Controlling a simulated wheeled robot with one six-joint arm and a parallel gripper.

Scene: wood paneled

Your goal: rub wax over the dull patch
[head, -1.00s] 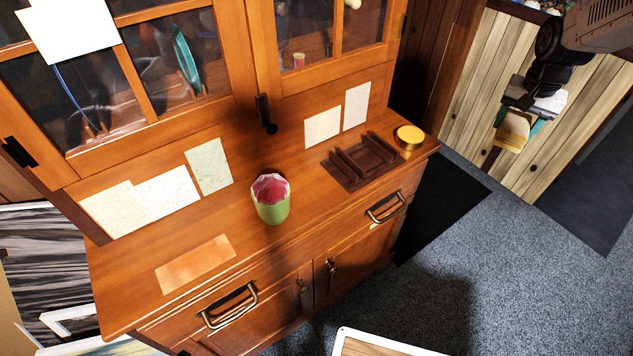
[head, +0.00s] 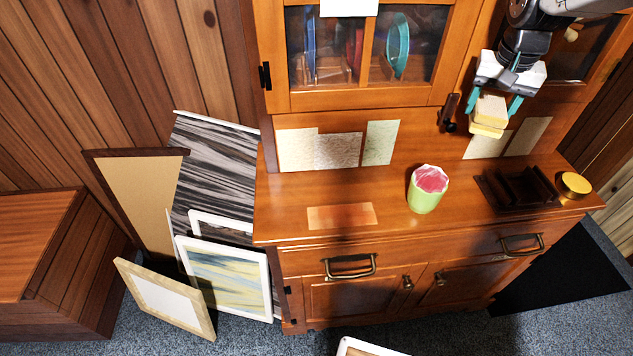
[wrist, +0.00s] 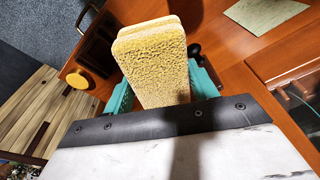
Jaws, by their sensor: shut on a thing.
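My gripper (head: 496,100) is shut on a pale yellow block with a spongy face (head: 488,117), held in the air above the right half of the wooden cabinet top. The block also shows between the teal fingers in the wrist view (wrist: 152,62). The dull patch (head: 340,216), a paler orange rectangle, lies flat on the left part of the cabinet top, apart from the block. A round tin with a yellow top (head: 574,184) stands at the right end; I cannot tell if it holds the wax. It also shows in the wrist view (wrist: 78,81).
A green cup with a pink, white-edged top (head: 427,190) stands between the patch and a dark slotted rack (head: 517,188). Papers (head: 338,150) lean along the back. Glass doors (head: 410,45) rise behind. Framed pictures (head: 228,280) lean at the cabinet's left.

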